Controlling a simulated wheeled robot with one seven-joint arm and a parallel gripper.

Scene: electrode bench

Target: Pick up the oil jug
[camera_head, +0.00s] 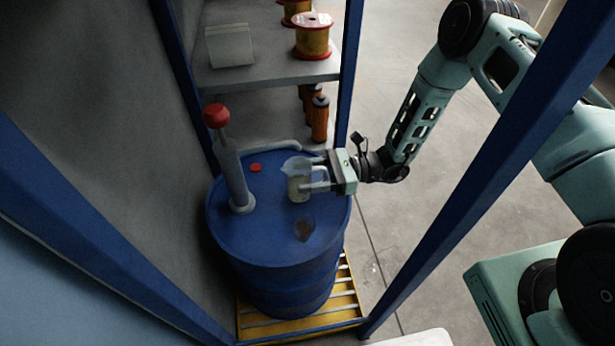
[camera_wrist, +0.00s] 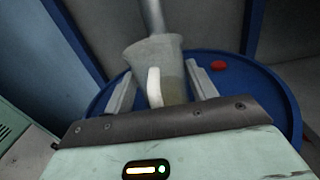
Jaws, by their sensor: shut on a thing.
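The oil jug (camera_head: 298,180) is a translucent pale jug with yellowish contents in its lower part. It is upright at the right side of the top of a blue drum (camera_head: 275,245). I cannot tell whether its base touches the drum top. My gripper (camera_head: 313,178) reaches in from the right and is shut on the jug. In the wrist view the jug (camera_wrist: 155,62) stands between the two fingers, with its pale handle (camera_wrist: 154,88) facing the camera. The fingers hide part of the jug's sides.
A hand pump with a red knob (camera_head: 216,116) rises from the drum's left side. A red cap (camera_head: 255,168) lies on the drum top. Blue posts (camera_head: 470,165) frame the space. A shelf (camera_head: 275,70) with spools (camera_head: 312,38) stands behind. The drum stands on a yellow pallet (camera_head: 345,300).

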